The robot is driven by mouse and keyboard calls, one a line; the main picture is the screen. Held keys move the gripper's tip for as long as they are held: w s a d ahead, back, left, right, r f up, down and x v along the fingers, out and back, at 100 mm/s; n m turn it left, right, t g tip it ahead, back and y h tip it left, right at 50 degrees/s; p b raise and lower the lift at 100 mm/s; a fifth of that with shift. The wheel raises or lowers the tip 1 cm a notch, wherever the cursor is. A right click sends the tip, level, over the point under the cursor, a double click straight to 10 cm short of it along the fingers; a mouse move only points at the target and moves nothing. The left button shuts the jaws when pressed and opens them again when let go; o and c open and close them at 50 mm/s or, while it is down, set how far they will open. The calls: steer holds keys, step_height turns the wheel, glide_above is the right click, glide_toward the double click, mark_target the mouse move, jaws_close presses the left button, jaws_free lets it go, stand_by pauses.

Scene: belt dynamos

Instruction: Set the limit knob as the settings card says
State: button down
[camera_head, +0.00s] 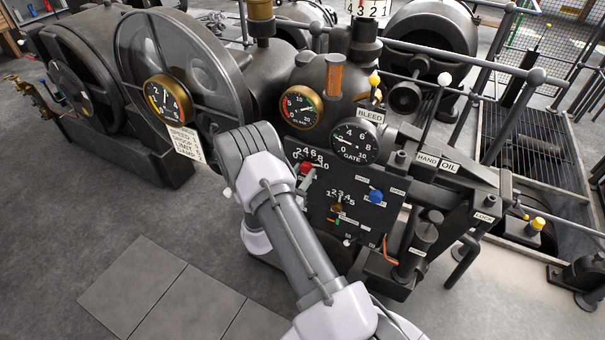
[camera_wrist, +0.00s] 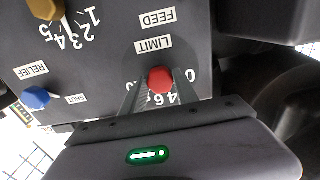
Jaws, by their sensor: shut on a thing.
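The limit knob (camera_wrist: 160,80) is red and sits under an upside-down LIMIT label (camera_wrist: 153,45) in the wrist view. My gripper (camera_wrist: 160,85) has its two dark fingers on either side of the knob and is shut on it. The fingers and gripper body cover part of the number scale, and I cannot read the knob's pointer. In the head view the red knob (camera_head: 306,168) shows beside my forearm, with scale numbers above it. The settings card (camera_head: 188,143) hangs below a gauge at the left. It lists SPEED, DROOP, LIMIT and DAMP; its numbers are too small to read surely.
The gate gauge (camera_head: 355,141) and a red-marked gauge (camera_head: 301,107) stand above the panel. Open floor lies at the front left.

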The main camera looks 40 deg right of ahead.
steer(key=n+b, duration=0.2)
steer(key=n, duration=0.3)
steer(key=shift+n, duration=0.4)
steer(key=n, duration=0.5)
steer(key=shift+s+n, duration=0.1)
steer(key=shift+n, duration=0.5)
steer(key=c, duration=0.9)
jaws_free()
steer(key=shift+c, duration=0.2)
